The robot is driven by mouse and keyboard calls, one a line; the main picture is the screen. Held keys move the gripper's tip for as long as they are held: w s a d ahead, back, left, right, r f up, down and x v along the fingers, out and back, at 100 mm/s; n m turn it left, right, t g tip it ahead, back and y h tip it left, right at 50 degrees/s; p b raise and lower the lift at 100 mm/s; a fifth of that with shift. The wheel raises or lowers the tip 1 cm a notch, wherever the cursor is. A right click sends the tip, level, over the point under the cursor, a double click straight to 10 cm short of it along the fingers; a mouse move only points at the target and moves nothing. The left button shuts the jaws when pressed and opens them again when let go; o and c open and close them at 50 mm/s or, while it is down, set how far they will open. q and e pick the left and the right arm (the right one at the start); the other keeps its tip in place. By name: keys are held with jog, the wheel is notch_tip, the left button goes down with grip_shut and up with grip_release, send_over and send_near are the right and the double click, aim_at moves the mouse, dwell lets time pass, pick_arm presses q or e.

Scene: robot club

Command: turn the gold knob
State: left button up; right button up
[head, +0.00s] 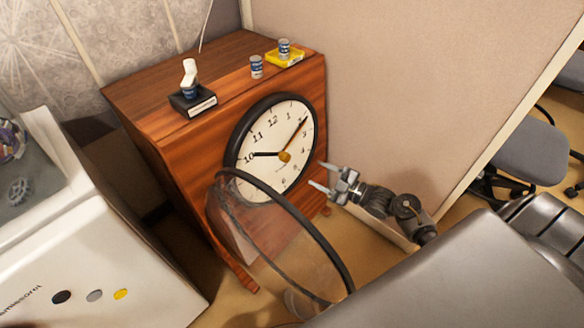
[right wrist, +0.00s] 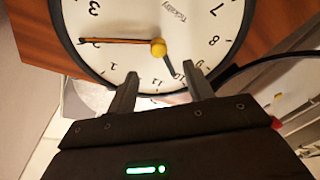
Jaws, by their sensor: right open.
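A gold knob (head: 285,156) sits at the centre of a white clock face (head: 262,136) on a wooden cabinet. It also shows in the right wrist view (right wrist: 158,47), with one dark hand and one gold-brown hand running out from it. My right gripper (head: 317,175) is open and empty, to the right of and below the knob in the head view. In the right wrist view its two fingers (right wrist: 161,72) point toward the clock face, with the knob just beyond and between the tips; no contact shows. My left gripper is not in view.
A round black-rimmed glass cover (head: 318,238) hangs open in front of the clock's lower part. Small cans, a yellow tray (head: 285,58) and a black box (head: 193,103) stand on the cabinet (head: 190,70). A beige partition (head: 400,80) stands at right, a white unit (head: 90,250) at lower left.

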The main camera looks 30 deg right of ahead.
aim_at(288, 159)
jog(key=x, duration=0.6)
jog(key=r+x, duration=0.1)
jog(key=x, duration=0.3)
jog(key=shift+a, duration=0.1)
jog(key=shift+w+a, duration=0.25)
jog(key=shift+w, duration=0.1)
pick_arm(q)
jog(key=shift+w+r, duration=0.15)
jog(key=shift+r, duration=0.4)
pick_arm(e)
jog(key=c, duration=1)
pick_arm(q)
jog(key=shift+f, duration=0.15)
